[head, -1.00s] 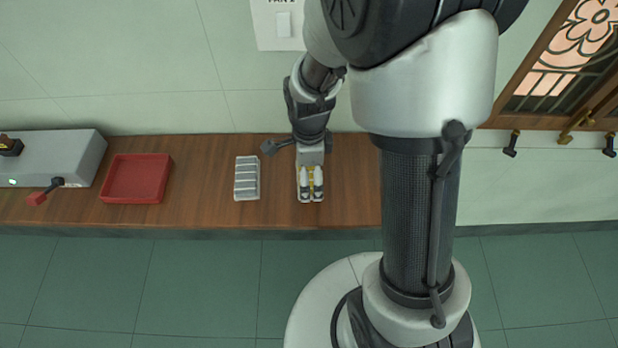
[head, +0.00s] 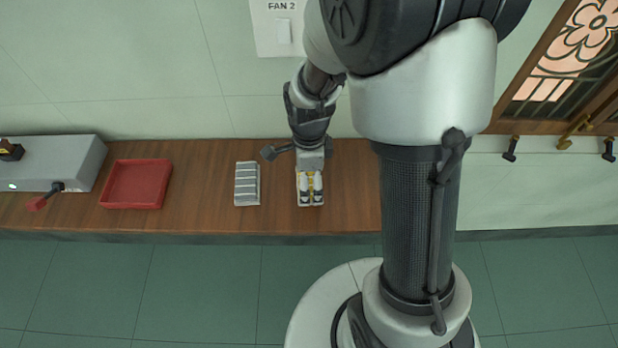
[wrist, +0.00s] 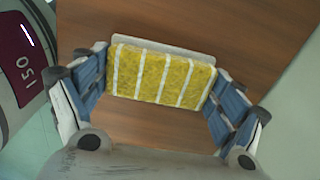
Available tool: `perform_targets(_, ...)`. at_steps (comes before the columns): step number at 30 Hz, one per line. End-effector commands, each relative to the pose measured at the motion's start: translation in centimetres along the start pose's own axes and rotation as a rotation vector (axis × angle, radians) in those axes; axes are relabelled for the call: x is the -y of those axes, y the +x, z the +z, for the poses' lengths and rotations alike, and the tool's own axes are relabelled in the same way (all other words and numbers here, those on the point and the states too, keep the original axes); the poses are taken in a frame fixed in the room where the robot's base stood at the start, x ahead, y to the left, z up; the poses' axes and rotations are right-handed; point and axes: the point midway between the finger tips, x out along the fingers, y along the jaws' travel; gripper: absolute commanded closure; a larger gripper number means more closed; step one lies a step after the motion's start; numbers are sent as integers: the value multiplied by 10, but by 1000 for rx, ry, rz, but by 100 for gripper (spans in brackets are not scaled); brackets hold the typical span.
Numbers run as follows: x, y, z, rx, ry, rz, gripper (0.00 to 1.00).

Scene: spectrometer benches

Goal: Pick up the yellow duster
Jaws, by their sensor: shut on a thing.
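The yellow duster (wrist: 163,77) is a yellow block with white stripes and a pale edge along its far side. In the wrist view it sits between the two fingers of my gripper (wrist: 158,88), which are shut on its short ends. In the head view my gripper (head: 311,188) is over the right part of the wooden bench. Only a thin strip of the duster's yellow shows there between the fingers. I cannot tell how far it is above the bench.
A grey striped duster (head: 247,184) lies just left of my gripper on the wooden bench (head: 215,190). Further left are a red tray (head: 136,184) and a grey instrument (head: 60,160) with a red-tipped lever. A switch plate marked FAN 2 (head: 278,28) is on the wall behind.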

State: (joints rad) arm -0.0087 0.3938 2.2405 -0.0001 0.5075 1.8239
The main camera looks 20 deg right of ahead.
Motion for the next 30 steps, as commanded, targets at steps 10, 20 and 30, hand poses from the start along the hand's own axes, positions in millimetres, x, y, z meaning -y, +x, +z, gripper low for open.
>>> perform_targets(10, 1, -44, 0, 1, 0, -5, 37)
perform_targets(20, 1, -141, 0, 2, 0, -6, 37)
perform_targets(30, 0, -195, 0, 0, 0, -1, 37)
